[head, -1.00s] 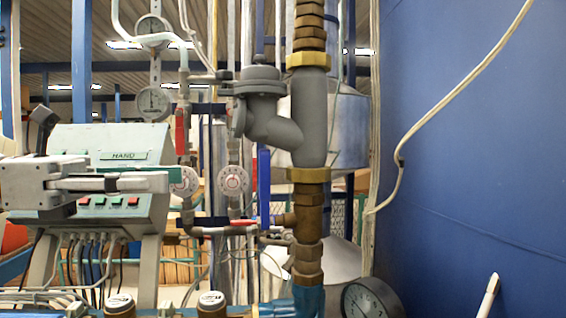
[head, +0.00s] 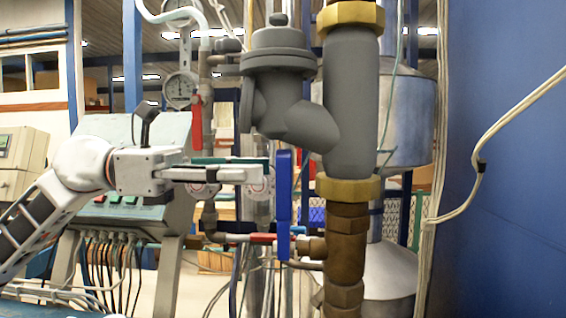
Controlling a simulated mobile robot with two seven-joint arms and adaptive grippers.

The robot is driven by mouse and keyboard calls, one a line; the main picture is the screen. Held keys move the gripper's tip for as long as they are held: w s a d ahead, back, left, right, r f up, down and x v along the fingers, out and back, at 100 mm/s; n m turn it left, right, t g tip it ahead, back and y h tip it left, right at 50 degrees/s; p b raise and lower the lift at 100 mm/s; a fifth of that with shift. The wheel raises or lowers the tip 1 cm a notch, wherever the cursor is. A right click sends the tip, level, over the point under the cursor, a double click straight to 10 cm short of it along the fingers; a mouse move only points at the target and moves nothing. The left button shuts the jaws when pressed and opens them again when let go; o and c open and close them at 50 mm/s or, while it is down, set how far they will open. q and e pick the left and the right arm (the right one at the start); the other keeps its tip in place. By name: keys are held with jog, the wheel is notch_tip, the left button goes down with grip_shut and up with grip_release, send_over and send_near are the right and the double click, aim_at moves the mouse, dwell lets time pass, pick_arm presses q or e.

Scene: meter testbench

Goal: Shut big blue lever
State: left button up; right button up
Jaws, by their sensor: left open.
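The big blue lever (head: 283,205) stands upright in the middle of the head view, beside the brass fitting (head: 312,248) on the large vertical pipe. My left gripper (head: 264,170) comes in from the left at the height of the lever's upper part. It is open and empty. Its fingertips point right and end just left of the lever in the picture; I cannot tell whether they touch it or how far apart they are in depth. My right gripper is out of view.
A grey valve body (head: 285,90) and thick grey pipe (head: 351,100) stand above and right of the lever. A red lever (head: 195,122) hangs on a thinner pipe behind. A control console (head: 120,222) is at left. A blue wall (head: 510,170) closes the right side.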

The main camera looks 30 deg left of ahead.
aim_at(284, 171)
pick_arm(q)
jog(key=shift+p+x, duration=1.5)
jog(key=shift+x, duration=1.2)
jog(key=shift+w, duration=0.1)
grip_shut()
